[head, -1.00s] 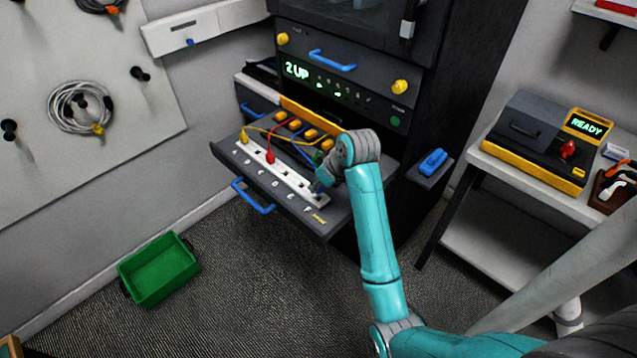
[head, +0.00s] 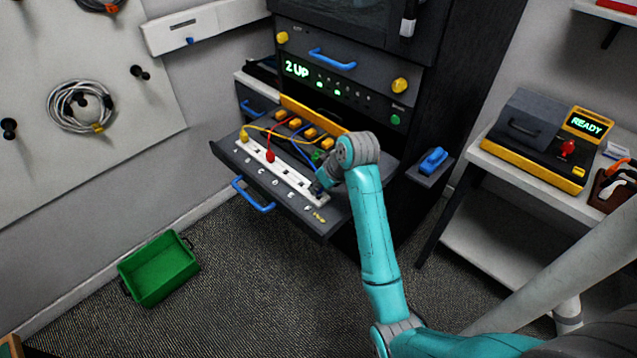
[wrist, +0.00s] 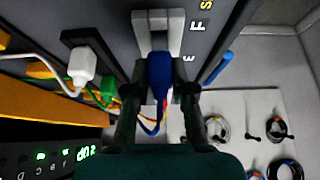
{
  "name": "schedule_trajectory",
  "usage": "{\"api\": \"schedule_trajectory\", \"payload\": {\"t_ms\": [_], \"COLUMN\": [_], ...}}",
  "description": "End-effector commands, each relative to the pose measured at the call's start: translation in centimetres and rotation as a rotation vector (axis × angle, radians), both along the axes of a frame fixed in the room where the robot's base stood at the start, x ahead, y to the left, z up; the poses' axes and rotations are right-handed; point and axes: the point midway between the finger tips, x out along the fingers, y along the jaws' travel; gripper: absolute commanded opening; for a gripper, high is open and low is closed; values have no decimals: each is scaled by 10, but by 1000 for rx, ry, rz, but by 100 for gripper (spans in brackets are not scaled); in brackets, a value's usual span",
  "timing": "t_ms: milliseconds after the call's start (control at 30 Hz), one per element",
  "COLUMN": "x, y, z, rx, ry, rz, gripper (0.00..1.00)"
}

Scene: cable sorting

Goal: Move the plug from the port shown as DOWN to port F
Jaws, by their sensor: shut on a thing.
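My gripper (head: 318,187) is at the F end of the white port strip (head: 291,178) on the pulled-out drawer. In the wrist view my gripper (wrist: 158,90) is shut on a blue plug (wrist: 157,72), one finger on each side. The plug's front end is at the strip (wrist: 160,22), near the letters E and F. I cannot tell whether it is seated in a port. A yellow plug (head: 244,136) and a red plug (head: 270,156) stand in the strip further left. The lit display (head: 297,69) reads "2 UP".
A white plug (wrist: 82,66) and a green plug (wrist: 106,88) are close to my gripper in the wrist view. Yellow, red and blue cables cross the drawer behind the strip. A blue drawer handle (head: 252,196) sticks out in front. A green bin (head: 158,270) is on the floor.

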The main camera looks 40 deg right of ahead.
Motion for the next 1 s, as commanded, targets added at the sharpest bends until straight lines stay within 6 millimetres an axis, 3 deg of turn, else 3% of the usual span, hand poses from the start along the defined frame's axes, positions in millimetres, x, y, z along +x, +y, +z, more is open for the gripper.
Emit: {"api": "schedule_trajectory", "payload": {"t_ms": [1000], "x": [0], "y": [0], "z": [-8], "rx": [0], "ry": [-1], "rz": [0], "gripper": [0]}}
